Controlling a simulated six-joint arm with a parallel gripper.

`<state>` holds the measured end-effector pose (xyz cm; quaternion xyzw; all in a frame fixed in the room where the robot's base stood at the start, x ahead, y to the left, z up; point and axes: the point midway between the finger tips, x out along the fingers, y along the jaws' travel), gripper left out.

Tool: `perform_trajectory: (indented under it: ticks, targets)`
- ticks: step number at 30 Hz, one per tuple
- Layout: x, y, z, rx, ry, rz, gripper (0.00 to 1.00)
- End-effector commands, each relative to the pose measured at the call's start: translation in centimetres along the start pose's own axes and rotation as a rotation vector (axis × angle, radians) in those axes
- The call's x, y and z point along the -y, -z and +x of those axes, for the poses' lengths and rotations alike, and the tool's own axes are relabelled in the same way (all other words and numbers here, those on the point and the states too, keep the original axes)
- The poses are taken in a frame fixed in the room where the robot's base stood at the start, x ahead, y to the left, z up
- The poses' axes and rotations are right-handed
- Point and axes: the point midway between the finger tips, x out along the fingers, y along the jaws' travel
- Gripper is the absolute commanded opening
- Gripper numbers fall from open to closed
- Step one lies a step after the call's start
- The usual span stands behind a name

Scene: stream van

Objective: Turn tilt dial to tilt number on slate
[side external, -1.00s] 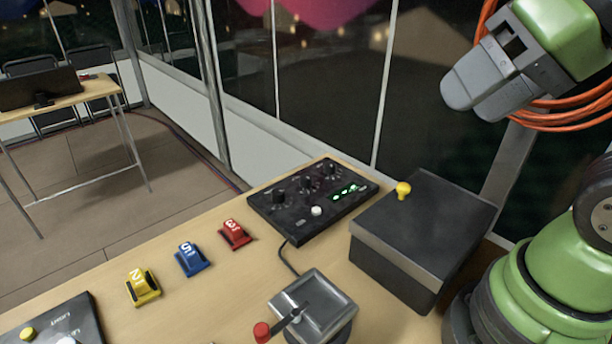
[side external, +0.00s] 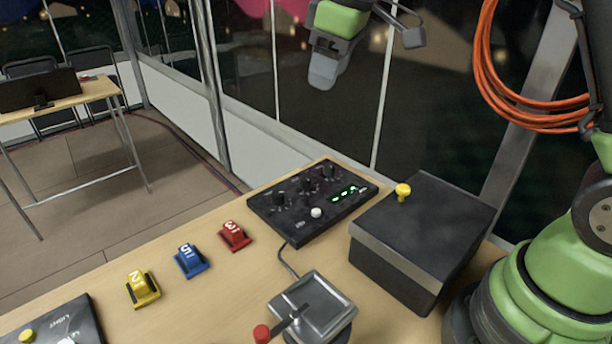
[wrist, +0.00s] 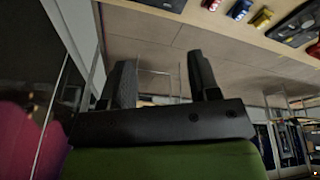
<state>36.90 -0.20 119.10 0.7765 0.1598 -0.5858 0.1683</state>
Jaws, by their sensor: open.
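A black control panel (side external: 287,219) with several dark dials (side external: 308,184), a white button (side external: 316,212) and a green lit display (side external: 348,193) lies on the wooden table. I cannot tell which dial is the tilt dial. My gripper (side external: 323,76) is in the air above and behind the panel, apart from everything. In the wrist view its two fingers (wrist: 163,85) stand apart with nothing between them. No slate with a readable tilt number can be made out.
A black box (side external: 425,227) with a yellow knob (side external: 403,190) stands right of the panel. A lever box with a red knob (side external: 262,333) stands in front. Red (side external: 233,236), blue (side external: 190,261) and yellow (side external: 142,289) numbered blocks lie left. Glass panes rise behind the table.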

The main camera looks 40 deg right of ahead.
Motion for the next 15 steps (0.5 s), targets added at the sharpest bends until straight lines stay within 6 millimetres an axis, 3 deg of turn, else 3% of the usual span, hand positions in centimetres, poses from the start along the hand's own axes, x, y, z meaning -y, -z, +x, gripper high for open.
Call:
perform_trajectory:
  ticks: [3, 9, 15]
  targets:
    - [-1.8, 1.5, 4.4, 0.066, 0.016, -0.128, 0.56]
    - [-3.8, 2.2, 11.6, 0.159, 0.051, -0.336, 0.56]
    - [-4.5, 1.8, 16.3, 0.212, 0.081, -0.469, 0.56]
